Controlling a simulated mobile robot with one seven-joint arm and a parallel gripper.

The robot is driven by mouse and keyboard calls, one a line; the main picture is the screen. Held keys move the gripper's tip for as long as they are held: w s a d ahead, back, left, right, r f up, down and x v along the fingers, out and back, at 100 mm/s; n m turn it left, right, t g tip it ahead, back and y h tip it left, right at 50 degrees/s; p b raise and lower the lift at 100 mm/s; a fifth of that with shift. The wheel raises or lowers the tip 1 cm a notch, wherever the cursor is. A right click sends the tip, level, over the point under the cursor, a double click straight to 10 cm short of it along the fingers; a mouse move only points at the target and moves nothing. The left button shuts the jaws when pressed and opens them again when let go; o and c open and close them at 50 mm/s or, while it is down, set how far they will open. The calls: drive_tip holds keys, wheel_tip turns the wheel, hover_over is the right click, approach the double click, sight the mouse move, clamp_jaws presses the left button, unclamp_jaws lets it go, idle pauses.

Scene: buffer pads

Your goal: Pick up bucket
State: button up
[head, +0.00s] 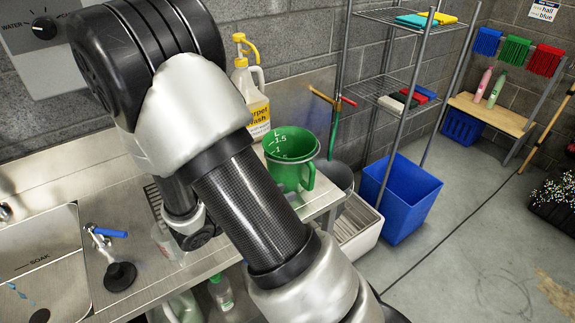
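A grey round bucket (342,177) stands just beyond the right end of the counter, partly hidden behind a green measuring jug. A tall blue bin (403,199), also bucket-like, stands open on the floor to its right. The green jug (290,165), with white scale marks and a handle, stands upright on the counter's right end. I cannot tell which of these the task calls the bucket. My arm crosses the left and middle of the view; my gripper's fingers do not show, and nothing held can be seen.
A yellow-capped carpet wash jug (258,118) stands behind my arm. A wire shelf (392,102) rises behind the blue bin. The floor (460,250) at right is mostly clear.

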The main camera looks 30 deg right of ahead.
sight(310, 185)
drive_tip(key=x, duration=1.1)
drive_tip(key=shift+d+f+b, duration=0.15)
drive_tip(key=shift+d+b, duration=0.05)
drive_tip(key=shift+b, duration=0.1)
drive_tip(key=shift+r+x, duration=0.25)
drive_tip(key=shift+x, duration=1.05)
drive_tip(key=shift+r+x, duration=0.2)
drive_tip(key=shift+x, duration=1.15)
drive_tip(key=shift+w+d, duration=0.15)
clamp_jaws()
